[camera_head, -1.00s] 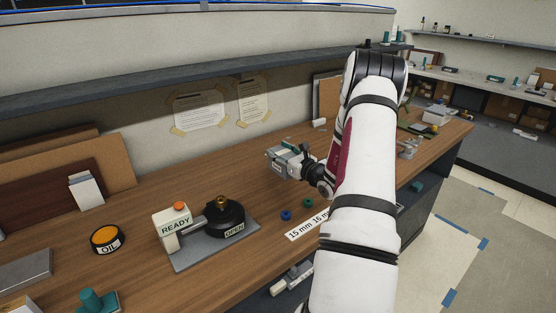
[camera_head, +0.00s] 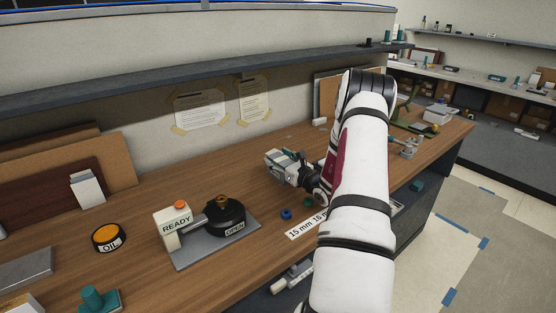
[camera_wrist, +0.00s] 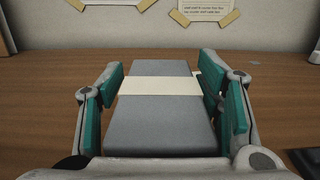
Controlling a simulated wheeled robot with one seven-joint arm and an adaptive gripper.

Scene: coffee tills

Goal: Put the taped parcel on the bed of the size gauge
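The taped parcel (camera_wrist: 160,120) is a grey flat block with a cream band of tape across it. In the wrist view it lies lengthwise between the teal finger pads of my gripper (camera_wrist: 163,85). The pads appear to meet its two long sides. In the head view my gripper (camera_head: 285,162) is over the back middle of the wooden counter, partly hidden by its own arm. How far the parcel is above the wood is hard to tell. I cannot clearly identify the size gauge; my arm hides part of the counter.
A device (camera_head: 215,230) with READY and OPEN labels and an orange button stands left of my gripper. An oil tin (camera_head: 108,238) is farther left. A blue ring (camera_head: 286,214) and a "15 mm" label strip (camera_head: 304,228) lie in front. A shelf (camera_head: 180,84) runs above.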

